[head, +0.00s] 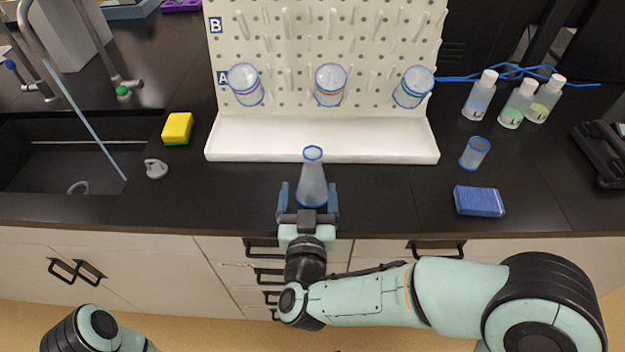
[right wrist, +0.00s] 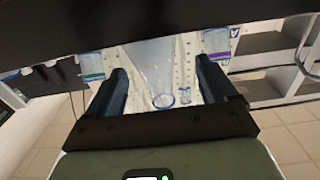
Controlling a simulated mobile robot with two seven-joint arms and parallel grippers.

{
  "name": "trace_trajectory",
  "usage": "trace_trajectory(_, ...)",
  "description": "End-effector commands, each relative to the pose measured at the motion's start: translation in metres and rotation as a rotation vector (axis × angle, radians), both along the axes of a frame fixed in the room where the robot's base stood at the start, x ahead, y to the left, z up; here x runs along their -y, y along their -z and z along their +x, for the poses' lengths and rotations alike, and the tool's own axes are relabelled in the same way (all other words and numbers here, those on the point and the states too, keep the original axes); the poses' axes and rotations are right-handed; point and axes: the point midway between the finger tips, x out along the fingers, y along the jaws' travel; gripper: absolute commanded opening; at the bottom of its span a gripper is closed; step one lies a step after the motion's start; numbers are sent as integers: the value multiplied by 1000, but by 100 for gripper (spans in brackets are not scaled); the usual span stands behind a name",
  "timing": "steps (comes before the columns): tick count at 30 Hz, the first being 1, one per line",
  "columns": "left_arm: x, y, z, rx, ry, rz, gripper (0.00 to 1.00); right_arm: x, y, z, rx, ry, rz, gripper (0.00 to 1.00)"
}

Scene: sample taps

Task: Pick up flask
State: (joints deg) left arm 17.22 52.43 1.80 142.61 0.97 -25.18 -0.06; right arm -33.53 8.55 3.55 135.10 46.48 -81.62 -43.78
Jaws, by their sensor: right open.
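The flask (head: 312,180) is clear and conical with a blue rim. It stands upright on the black counter near the front edge, in front of the white drying rack's tray. My right gripper (head: 308,193) is open, with one finger on each side of the flask's lower body. In the right wrist view the flask (right wrist: 153,62) shows upside down between the spread fingers (right wrist: 160,85). I cannot tell whether either finger touches it. My left gripper is outside the head view; only a part of my left arm shows at the bottom left.
The pegboard rack (head: 320,145) holds three blue-rimmed beakers. A sink (head: 60,160), a yellow sponge (head: 177,128) and a grey fitting (head: 155,168) are left. A small beaker (head: 474,153), a blue sponge (head: 479,201) and capped bottles (head: 480,96) are right.

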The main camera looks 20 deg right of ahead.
Motion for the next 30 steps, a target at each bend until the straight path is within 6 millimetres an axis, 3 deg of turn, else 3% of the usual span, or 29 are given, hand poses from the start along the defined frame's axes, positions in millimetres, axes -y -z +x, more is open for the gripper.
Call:
trace_trajectory(9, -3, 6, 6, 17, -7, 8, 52, 19, 0, 40, -1, 3, 1, 85)
trace_trajectory(18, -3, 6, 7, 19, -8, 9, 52, 20, -1, 44, 0, 1, 0, 85)
trace_trajectory(23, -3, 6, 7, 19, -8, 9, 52, 20, -1, 44, 0, 1, 0, 33)
trace_trajectory(26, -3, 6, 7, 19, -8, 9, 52, 20, -1, 44, 0, 1, 1, 25)
trace_trajectory(30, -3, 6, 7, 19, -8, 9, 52, 20, -1, 44, 0, 1, 1, 25)
